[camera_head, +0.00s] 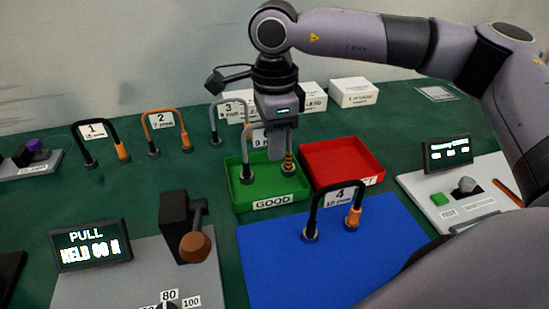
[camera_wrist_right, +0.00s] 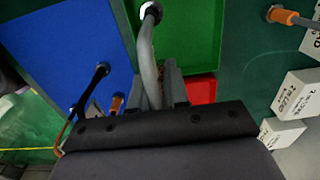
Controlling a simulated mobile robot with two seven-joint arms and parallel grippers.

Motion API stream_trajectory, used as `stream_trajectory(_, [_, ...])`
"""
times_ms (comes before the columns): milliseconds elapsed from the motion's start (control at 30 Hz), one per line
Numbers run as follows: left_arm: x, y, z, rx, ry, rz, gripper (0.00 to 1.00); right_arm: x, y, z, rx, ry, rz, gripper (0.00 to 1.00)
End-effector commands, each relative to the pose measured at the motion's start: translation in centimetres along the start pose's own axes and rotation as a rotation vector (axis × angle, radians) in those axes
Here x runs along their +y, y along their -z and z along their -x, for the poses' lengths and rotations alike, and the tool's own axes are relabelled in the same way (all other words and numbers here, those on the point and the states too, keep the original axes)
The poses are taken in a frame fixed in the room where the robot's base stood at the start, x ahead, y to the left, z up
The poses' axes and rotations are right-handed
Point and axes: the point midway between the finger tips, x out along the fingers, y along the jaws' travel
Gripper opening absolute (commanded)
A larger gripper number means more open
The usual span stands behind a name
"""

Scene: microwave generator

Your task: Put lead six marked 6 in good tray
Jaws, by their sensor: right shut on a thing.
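My right gripper (camera_head: 275,150) is over the green GOOD tray (camera_head: 236,203), shut on a grey lead (camera_head: 245,160). The lead is an upright arch with a dark foot at the left and a striped orange-brown end at the right. Its ends are within the tray's outline; I cannot tell if they touch its floor. Its tag is mostly covered by the gripper, so I cannot read the number 6. In the right wrist view the grey lead (camera_wrist_right: 147,48) runs from the fingers (camera_wrist_right: 168,88) over the green tray (camera_wrist_right: 190,35). My left gripper is not in view.
A red tray (camera_head: 345,152) adjoins the green one. Lead 4 (camera_head: 318,200) stands on the blue mat (camera_head: 330,265) in front. Leads 1 (camera_head: 80,140), 2 (camera_head: 146,125) and 3 (camera_head: 213,120) stand at the back left. A pull tester with a knobbed lever (camera_head: 195,245) stands front left.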

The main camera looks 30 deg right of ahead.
Motion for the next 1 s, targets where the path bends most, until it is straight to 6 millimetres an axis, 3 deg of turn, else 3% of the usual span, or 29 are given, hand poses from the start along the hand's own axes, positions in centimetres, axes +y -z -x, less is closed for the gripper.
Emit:
stream_trajectory(267, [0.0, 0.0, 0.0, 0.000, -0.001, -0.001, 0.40, 0.0, 0.1, -3.8, 0.002, -0.002, -0.001, 0.00])
stream_trajectory(667, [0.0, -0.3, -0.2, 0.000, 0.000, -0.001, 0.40, 0.0, 0.0, -4.5, 0.001, -0.001, 0.000, 0.00])
stream_trajectory(700, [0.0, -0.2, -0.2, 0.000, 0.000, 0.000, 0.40, 0.0, 0.1, -4.5, 0.001, -0.001, 0.000, 0.18])
stream_trajectory(767, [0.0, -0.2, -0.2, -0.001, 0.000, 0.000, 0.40, 0.0, 0.1, -4.4, 0.001, -0.001, 0.000, 0.38])
stream_trajectory(1000, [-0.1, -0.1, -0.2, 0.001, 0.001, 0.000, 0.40, 0.0, 0.1, -4.3, 0.001, -0.001, 0.000, 0.40])
